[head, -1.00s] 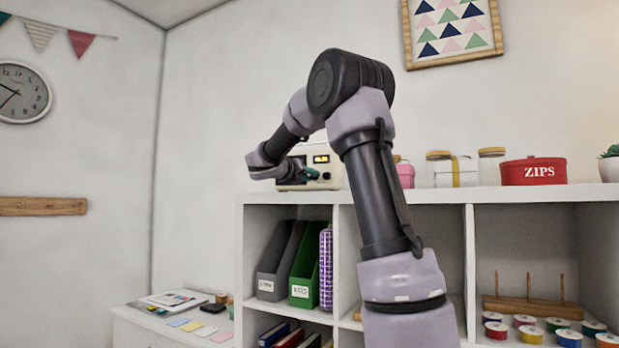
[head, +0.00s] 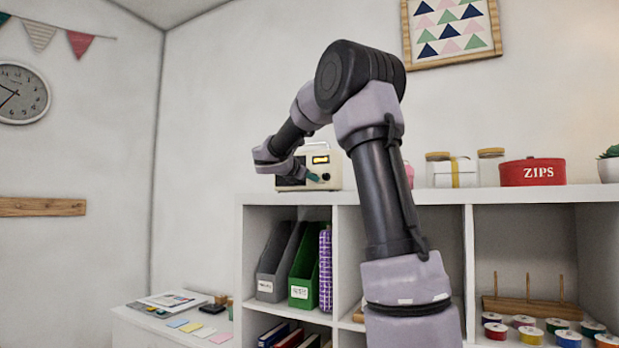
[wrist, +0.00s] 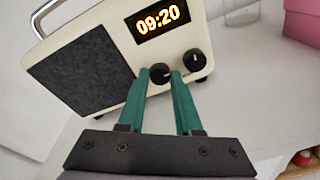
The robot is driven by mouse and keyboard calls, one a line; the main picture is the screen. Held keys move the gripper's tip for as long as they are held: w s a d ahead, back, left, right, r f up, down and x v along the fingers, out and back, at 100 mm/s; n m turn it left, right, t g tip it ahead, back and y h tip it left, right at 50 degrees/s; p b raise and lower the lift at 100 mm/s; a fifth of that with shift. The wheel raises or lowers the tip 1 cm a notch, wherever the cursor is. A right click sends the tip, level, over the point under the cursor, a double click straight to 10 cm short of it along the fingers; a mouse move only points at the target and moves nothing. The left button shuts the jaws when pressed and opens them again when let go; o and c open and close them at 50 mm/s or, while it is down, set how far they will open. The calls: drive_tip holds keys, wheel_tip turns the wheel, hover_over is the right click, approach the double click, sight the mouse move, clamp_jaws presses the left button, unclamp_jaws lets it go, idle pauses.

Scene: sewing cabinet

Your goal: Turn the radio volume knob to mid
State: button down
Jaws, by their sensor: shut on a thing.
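The cream radio (head: 335,172) stands on top of the white shelf unit, with a dark speaker grille and a lit display reading 09:20 in the wrist view (wrist: 100,60). Two black knobs sit below the display: a left knob (wrist: 160,73) and a right knob (wrist: 194,59). No label shows which is the volume knob. My gripper (wrist: 162,76) has its green fingers closed around the left knob, one on each side. In the head view my gripper (head: 312,176) is at the radio's front, and my wrist hides part of its left side.
The white shelf unit (head: 450,196) has a bare strip of top in front of the radio. To the right stand a pink box (wrist: 302,22), jars and a red ZIPS tin (head: 532,172). File holders fill a cubby below.

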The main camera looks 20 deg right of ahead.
drive_tip(key=m, duration=0.4)
drive_tip(key=shift+t, duration=0.4)
drive_tip(key=m, duration=0.4)
drive_tip(key=shift+s+d+f+t+y, duration=0.1)
drive_tip(key=shift+t+y, duration=0.2)
drive_tip(key=m, duration=0.4)
drive_tip(key=shift+m+t, duration=0.3)
drive_tip(key=m, duration=0.4)
drive_tip(key=shift+f+m+t, duration=0.15)
drive_tip(key=shift+m+t, duration=0.15)
drive_tip(key=shift+t, duration=0.1)
drive_tip(key=c, duration=0.6)
unclamp_jaws()
drive_tip(key=v, duration=1.1)
